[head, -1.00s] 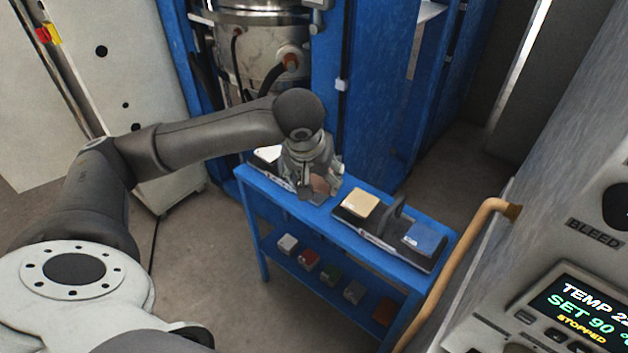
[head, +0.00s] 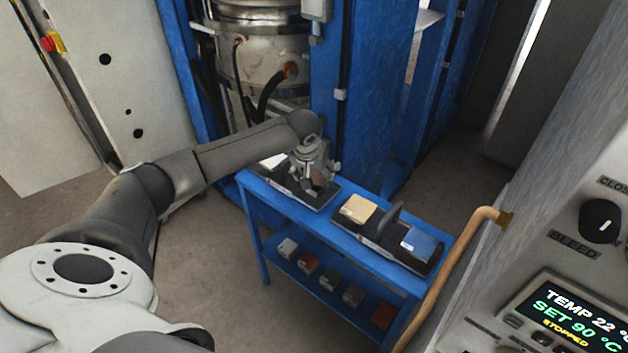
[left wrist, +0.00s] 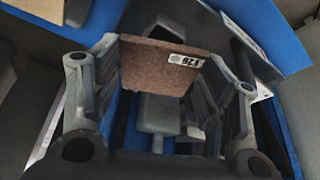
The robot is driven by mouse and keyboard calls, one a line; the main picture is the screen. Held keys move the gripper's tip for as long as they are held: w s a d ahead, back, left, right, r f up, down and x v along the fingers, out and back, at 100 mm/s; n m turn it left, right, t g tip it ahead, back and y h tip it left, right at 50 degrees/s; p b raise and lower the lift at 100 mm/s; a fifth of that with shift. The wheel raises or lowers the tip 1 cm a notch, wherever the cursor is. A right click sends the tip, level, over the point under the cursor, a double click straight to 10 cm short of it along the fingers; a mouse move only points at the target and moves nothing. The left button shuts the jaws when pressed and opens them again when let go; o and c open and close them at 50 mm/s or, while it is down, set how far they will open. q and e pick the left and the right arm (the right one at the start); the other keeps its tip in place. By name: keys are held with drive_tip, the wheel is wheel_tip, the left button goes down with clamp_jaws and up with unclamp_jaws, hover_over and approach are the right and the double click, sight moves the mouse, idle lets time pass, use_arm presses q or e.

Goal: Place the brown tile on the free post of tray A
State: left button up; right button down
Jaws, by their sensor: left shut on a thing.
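My left gripper (head: 318,184) is shut on the brown tile (left wrist: 165,66), held between the two fingers in the left wrist view. The tile has a small white label on its upper right. In the head view the gripper is over the right end of the left tray (head: 322,203); a white tile (head: 272,161) is at that tray's left end. Fingers hide most of the brown tile there. Below the tile in the wrist view is a grey upright shape (left wrist: 157,116); I cannot tell whether it is the post or whether they touch. The tray letters are unreadable. My right gripper is out of view.
The right tray (head: 378,238) holds a beige tile (head: 357,209) and a blue tile (head: 418,242), with a dark upright plate between them. Several tiles lie on the lower shelf of the blue table (head: 255,205). A tan pipe (head: 455,265) runs close to its right end.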

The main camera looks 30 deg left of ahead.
sight(314, 180)
use_arm(q)
drive_tip(key=shift+w+a+f, duration=0.1)
drive_tip(key=shift+w+f, duration=0.1)
drive_tip(key=shift+f, duration=0.1)
wheel_tip(314, 180, down, 2)
drive_tip(key=shift+f+p, duration=0.2)
drive_tip(key=shift+p, duration=0.3)
drive_tip(key=shift+f, duration=0.25)
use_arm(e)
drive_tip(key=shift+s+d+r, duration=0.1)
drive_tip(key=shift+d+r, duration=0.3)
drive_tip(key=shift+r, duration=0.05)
use_arm(q)
drive_tip(key=shift+f, duration=0.2)
drive_tip(key=o, duration=1.1)
drive_tip(key=shift+c, duration=0.2)
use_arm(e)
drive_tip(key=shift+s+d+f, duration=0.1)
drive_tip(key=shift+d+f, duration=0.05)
use_arm(q)
drive_tip(key=shift+r, duration=0.1)
